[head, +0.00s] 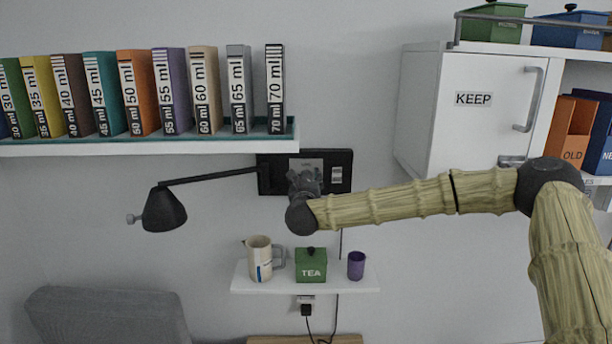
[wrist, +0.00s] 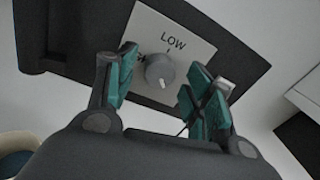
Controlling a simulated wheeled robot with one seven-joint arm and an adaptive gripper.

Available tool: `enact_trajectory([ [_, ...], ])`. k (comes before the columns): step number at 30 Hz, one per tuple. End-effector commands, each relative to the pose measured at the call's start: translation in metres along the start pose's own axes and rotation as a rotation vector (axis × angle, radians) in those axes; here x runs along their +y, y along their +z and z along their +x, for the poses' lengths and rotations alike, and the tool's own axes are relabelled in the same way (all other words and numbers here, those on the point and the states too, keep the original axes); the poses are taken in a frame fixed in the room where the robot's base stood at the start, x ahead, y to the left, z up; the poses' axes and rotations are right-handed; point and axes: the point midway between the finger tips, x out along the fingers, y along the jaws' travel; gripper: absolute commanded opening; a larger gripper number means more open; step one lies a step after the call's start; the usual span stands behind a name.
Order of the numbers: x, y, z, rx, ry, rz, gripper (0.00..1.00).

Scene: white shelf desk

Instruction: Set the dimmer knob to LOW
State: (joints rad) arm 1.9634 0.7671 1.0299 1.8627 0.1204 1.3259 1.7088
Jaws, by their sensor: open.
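The dimmer knob (wrist: 160,71) is a round grey knob on a pale plate (wrist: 190,37) marked LOW above it. Another label to its left is partly covered. The plate is set on a black wall panel (head: 345,172), which also shows in the wrist view (wrist: 222,40). My gripper (wrist: 157,90) is open, its teal-padded fingers on either side of the knob in the picture, with nothing between them that I can see held. Whether the fingers touch the knob I cannot tell. In the head view my gripper (head: 304,182) hides the knob.
A black lamp (head: 165,210) on an arm juts out left of the panel. Below is a small shelf (head: 345,284) with a jug (head: 259,260), a green TEA box (head: 311,268) and a purple cup (head: 356,265). A shelf of books (head: 150,147) is above left; a white KEEP cabinet (head: 470,125) is right.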

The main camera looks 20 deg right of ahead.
Motion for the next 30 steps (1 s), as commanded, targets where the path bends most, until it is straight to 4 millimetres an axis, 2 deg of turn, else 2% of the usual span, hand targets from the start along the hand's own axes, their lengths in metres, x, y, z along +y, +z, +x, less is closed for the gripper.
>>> enact_trajectory([
  [11, -0.0001, -0.0004, 0.0053, 0.0, 0.0, 0.0, 0.52],
  [14, -0.0002, -0.0004, 0.0052, 0.0, 0.0, 0.0, 0.38],
  [19, -0.0005, -0.0004, 0.0052, 0.0, 0.0, 0.0, 0.07],
  [30, -0.0005, -0.0029, 0.0052, -0.003, -0.001, -0.043, 0.06],
])
